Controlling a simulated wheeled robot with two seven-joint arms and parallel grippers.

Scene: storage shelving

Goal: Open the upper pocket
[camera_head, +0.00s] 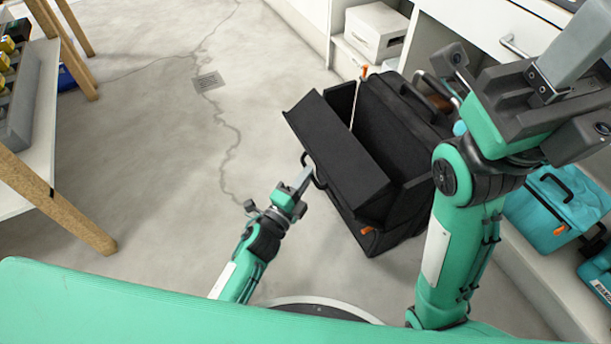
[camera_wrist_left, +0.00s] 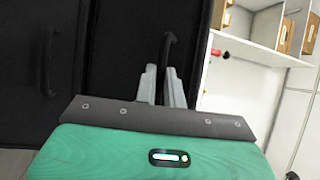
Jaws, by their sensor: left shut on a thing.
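A black suitcase (camera_head: 400,110) stands on the floor in front of me. Its pocket flap (camera_head: 338,150) is tilted out from the body toward the left, leaving a dark gap behind it. My left gripper (camera_head: 305,177) is at the flap's outer face, shut on the flap's black handle (camera_head: 314,172). In the left wrist view the two grey fingers (camera_wrist_left: 162,82) are on either side of this handle (camera_wrist_left: 167,48). My right arm's gripper end (camera_head: 545,95) is at the upper right; its fingertips are not clear.
A second handle (camera_wrist_left: 47,65) shows on the black face at left. A teal case (camera_head: 555,205) sits on the low white shelf at right. A white box (camera_head: 375,30) is behind the suitcase. Wooden table legs (camera_head: 55,200) stand at left. The floor between (camera_head: 170,150) is clear.

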